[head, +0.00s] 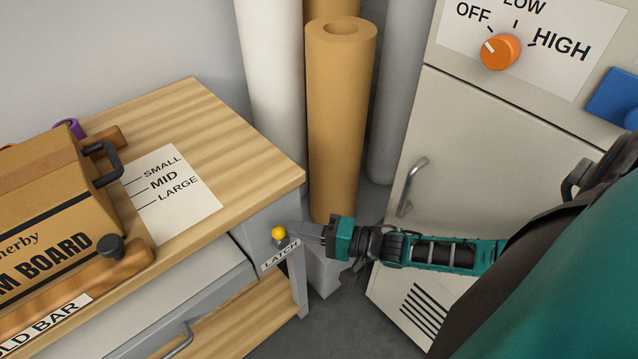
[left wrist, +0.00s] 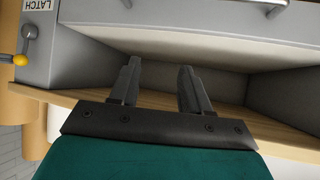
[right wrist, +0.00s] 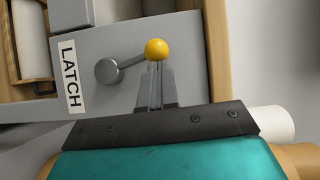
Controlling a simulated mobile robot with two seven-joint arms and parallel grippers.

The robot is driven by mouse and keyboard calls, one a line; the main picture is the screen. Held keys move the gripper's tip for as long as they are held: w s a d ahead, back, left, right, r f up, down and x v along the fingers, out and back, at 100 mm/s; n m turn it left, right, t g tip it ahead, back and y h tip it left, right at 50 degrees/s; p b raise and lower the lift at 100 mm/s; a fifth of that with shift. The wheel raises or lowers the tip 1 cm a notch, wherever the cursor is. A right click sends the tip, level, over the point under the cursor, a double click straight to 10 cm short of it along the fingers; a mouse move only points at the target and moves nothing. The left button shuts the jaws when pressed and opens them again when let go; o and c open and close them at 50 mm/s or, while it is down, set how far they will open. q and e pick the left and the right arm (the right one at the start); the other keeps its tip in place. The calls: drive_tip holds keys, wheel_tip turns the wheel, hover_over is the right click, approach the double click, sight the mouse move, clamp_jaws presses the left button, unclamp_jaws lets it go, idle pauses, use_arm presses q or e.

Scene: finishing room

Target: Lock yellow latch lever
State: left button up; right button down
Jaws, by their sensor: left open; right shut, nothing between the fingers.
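The latch lever has a yellow ball knob (head: 278,233) on a short grey arm, on the grey end panel of the workbench beside the LATCH label (head: 280,255). In the right wrist view the lever arm runs from a round grey pivot (right wrist: 108,72) to the yellow knob (right wrist: 156,49). My right gripper (head: 308,234) is shut and empty, its tips right at the knob; I cannot tell if they touch. The left wrist view shows the knob (left wrist: 19,60) at its left edge. My left gripper (left wrist: 160,82) is open and empty, facing the space under the bench.
A cardboard box (head: 45,215) and a size card (head: 172,195) lie on the wooden bench top (head: 215,125). Brown and white rolls (head: 340,120) stand behind the latch. A grey cabinet (head: 480,160) with a handle and an orange dial (head: 500,51) stands to the right.

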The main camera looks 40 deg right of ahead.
sight(281, 237)
drive_tip(key=a+n+p, duration=0.1)
drive_tip(key=a+r+n+g+h+p, duration=0.1)
drive_tip(key=p, duration=0.1)
drive_tip(key=shift+a+n+p, duration=0.2)
drive_tip(key=shift+n+p, duration=0.1)
drive_tip(key=shift+p, duration=0.2)
drive_tip(key=shift+s+a+f+n+g+h+p, duration=0.1)
drive_tip(key=shift+a+f+n+g+h+p, duration=0.2)
drive_tip(key=shift+a+n+h+p, duration=0.15)
use_arm(q)
drive_tip(key=shift+y, duration=0.4)
drive_tip(key=r, duration=0.1)
drive_tip(key=a+r, duration=0.1)
drive_tip(key=r, duration=0.2)
drive_tip(key=shift+s+a+r, duration=0.1)
drive_tip(key=shift+s+a, duration=0.1)
drive_tip(key=shift+s, duration=0.2)
use_arm(e)
drive_tip(key=shift+a+f, duration=0.1)
drive_tip(key=shift+a, duration=0.35)
use_arm(q)
drive_tip(key=shift+r, duration=0.1)
use_arm(e)
drive_tip(key=shift+s, duration=0.1)
